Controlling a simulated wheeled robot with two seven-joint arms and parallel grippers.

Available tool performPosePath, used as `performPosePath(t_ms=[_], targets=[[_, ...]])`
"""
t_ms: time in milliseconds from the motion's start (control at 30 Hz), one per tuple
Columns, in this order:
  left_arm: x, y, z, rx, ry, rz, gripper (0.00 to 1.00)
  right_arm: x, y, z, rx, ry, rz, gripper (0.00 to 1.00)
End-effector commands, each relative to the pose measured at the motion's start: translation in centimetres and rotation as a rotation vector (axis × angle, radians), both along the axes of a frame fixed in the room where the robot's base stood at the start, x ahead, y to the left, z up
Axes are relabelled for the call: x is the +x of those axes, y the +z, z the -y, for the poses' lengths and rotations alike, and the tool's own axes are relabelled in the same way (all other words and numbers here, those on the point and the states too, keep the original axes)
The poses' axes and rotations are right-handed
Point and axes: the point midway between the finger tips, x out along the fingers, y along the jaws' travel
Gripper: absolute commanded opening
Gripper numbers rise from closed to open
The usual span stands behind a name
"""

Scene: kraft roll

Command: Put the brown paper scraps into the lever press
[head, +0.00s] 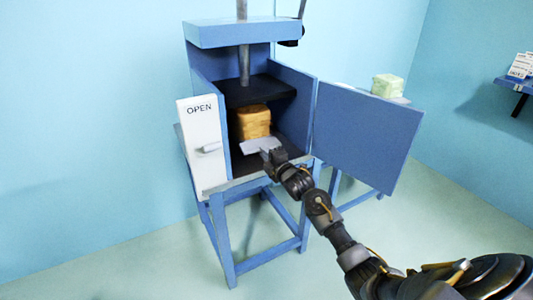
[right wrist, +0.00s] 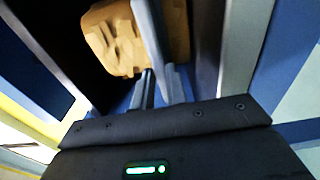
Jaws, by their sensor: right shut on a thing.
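The blue lever press (head: 240,33) stands on a blue frame with its door (head: 365,135) swung open to the right. Brown paper scraps (head: 253,122) form a crumpled, blocky bundle inside the chamber, under the dark press plate. They also show in the right wrist view (right wrist: 115,40). My right gripper (head: 272,154) is at the chamber mouth, just in front of and below the bundle. It is shut on a thin light grey flat piece (head: 258,145), which passes in front of the brown bundle in the right wrist view (right wrist: 150,30). Whether piece and bundle touch is unclear. My left gripper is out of view.
A white panel marked OPEN (head: 202,130) with a handle stands left of the chamber. Behind the door, a pale green block (head: 388,85) sits on a surface. A blue wall shelf (head: 515,86) with white cards is at far right. The floor at left is clear.

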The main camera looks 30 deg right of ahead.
Motion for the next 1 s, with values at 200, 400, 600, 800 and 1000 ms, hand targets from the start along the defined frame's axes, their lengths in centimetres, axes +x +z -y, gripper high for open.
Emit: performPosePath(t_ms=[200, 400, 600, 800, 1000], targets=[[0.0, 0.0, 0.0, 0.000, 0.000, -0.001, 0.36, 0.0, -0.1, 0.0, 0.000, -0.001, -0.002, 0.17], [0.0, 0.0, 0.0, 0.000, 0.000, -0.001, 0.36, 0.0, -0.1, 0.0, 0.000, -0.001, -0.002, 0.40], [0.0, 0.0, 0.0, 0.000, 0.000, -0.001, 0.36, 0.0, -0.2, 0.0, 0.000, -0.001, -0.004, 0.40], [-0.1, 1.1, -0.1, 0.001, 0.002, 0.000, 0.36, 0.0, -0.1, 0.0, 0.000, -0.001, -0.003, 0.40], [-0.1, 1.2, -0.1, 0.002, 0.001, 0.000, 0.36, -3.7, -0.2, 0.2, -0.002, -0.001, -0.005, 0.40]])
